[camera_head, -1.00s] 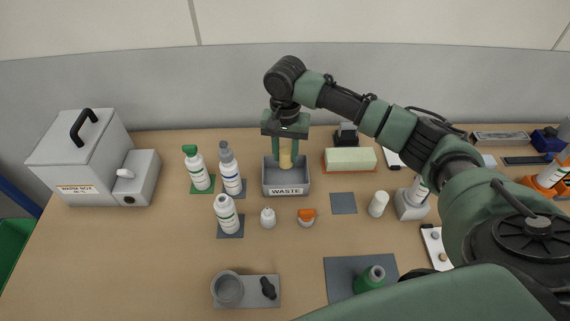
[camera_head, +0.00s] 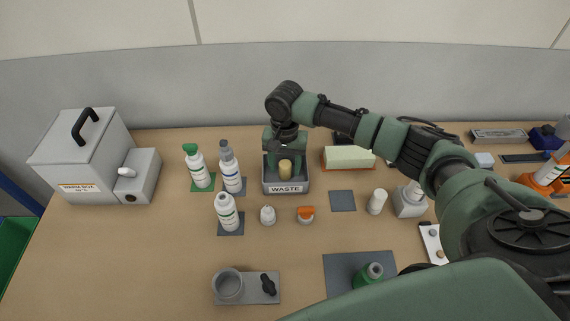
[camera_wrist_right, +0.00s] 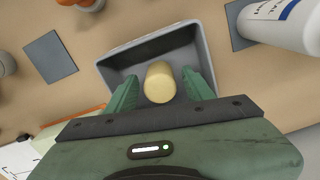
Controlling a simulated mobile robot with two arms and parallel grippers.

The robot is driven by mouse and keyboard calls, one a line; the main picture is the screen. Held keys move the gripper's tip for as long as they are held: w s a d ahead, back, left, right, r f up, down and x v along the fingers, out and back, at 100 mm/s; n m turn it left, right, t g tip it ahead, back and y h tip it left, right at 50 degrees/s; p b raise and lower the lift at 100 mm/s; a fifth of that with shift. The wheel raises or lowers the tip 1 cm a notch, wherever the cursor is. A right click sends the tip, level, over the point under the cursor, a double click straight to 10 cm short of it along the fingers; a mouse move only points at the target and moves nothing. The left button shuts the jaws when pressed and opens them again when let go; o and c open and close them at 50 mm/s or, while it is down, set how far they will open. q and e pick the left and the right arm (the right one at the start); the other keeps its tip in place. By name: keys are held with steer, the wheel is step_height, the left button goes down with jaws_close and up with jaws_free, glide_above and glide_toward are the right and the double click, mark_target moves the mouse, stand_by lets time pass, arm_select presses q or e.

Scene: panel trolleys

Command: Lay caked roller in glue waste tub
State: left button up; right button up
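The caked roller (camera_head: 285,169) is a short yellowish cylinder inside the grey glue waste tub (camera_head: 286,188), which has a "WASTE" label on its front. The roller appears to stand on end. In the right wrist view the roller (camera_wrist_right: 160,82) lies between my two green fingers, with a gap on each side, and the tub's wall (camera_wrist_right: 135,55) surrounds it. My right gripper (camera_head: 285,165) is open and reaches down into the tub around the roller. It also fills the lower part of the right wrist view (camera_wrist_right: 160,90). My left gripper is not in view.
Several bottles, including a white one (camera_head: 229,170), stand left of the tub. A yellowish block (camera_head: 348,157) on an orange-edged tray is close on its right. A white cap (camera_head: 267,215) and an orange-topped one (camera_head: 306,214) stand in front. The grey warm box (camera_head: 82,160) is far left.

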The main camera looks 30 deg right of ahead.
mark_target(285, 163)
steer(key=shift+r, duration=0.15)
step_height(285, 163, up, 12)
steer(key=b, duration=0.1)
steer(key=shift+b, duration=0.35)
